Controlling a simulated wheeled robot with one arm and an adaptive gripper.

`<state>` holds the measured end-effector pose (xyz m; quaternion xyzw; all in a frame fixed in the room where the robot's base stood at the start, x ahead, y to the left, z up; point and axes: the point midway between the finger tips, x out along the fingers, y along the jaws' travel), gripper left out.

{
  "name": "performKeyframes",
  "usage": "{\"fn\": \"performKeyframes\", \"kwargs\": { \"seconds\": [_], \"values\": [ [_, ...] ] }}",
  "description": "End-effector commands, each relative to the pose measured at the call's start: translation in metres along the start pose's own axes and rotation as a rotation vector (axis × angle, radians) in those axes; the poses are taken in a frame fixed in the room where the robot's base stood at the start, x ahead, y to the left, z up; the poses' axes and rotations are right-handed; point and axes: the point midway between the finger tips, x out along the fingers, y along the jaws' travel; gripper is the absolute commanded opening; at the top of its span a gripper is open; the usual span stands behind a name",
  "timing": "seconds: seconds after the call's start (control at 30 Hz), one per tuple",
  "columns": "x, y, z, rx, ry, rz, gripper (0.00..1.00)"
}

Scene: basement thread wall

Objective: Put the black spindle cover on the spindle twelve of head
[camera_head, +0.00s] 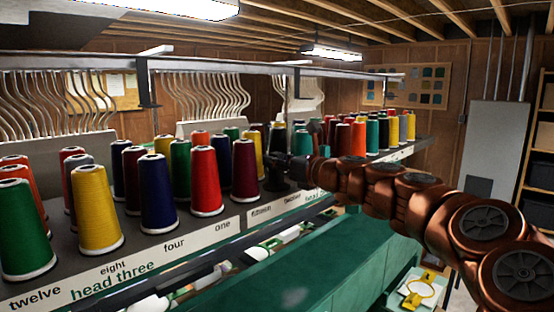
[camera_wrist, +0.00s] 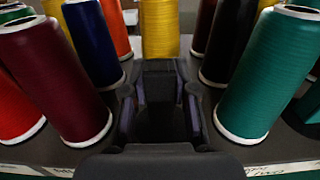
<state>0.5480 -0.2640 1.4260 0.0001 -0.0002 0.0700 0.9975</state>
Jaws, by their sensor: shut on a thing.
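My gripper (camera_head: 284,172) is at the shelf's front edge, just right of a maroon thread cone (camera_head: 245,170) and in front of a teal cone (camera_head: 302,142). In the wrist view my gripper (camera_wrist: 160,112) is shut on a very dark thing, seemingly the black spindle cover (camera_wrist: 160,122), low between the fingers; its outline is hard to make out. The maroon cone (camera_wrist: 58,75) stands to its left and the teal cone (camera_wrist: 270,75) to its right. The spindle under the gripper is hidden.
Many cones crowd the shelf, including a yellow cone (camera_wrist: 160,28) straight behind the gripper and a blue one (camera_head: 158,195). A white label strip (camera_head: 285,207) runs along the shelf front. A green table (camera_head: 320,270) lies below. Metal rail (camera_head: 200,60) runs overhead.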

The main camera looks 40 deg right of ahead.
Motion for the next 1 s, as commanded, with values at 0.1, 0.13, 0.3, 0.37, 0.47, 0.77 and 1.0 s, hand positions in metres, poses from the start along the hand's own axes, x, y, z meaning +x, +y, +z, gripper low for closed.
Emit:
{"fn": "performKeyframes", "kwargs": {
  "seconds": [0.1, 0.13, 0.3, 0.37, 0.47, 0.77, 1.0],
  "values": [
    [-0.0001, -0.0001, -0.0002, 0.0, 0.0, 0.0, 0.11],
    [-0.0001, -0.0001, -0.0002, 0.0, 0.0, 0.0, 0.11],
    [-0.0001, -0.0001, -0.0006, 0.0, 0.0, 0.0, 0.11],
    [-0.0001, -0.0001, -0.0014, 0.0, 0.0, 0.0, 0.11],
    [-0.0001, -0.0001, -0.0033, 0.0, 0.0, 0.0, 0.11],
    [-0.0001, -0.0003, -0.006, -0.001, 0.0, -0.001, 0.11],
    [-0.0001, -0.0002, -0.006, 0.0, 0.0, -0.001, 0.53]
  ]
}}
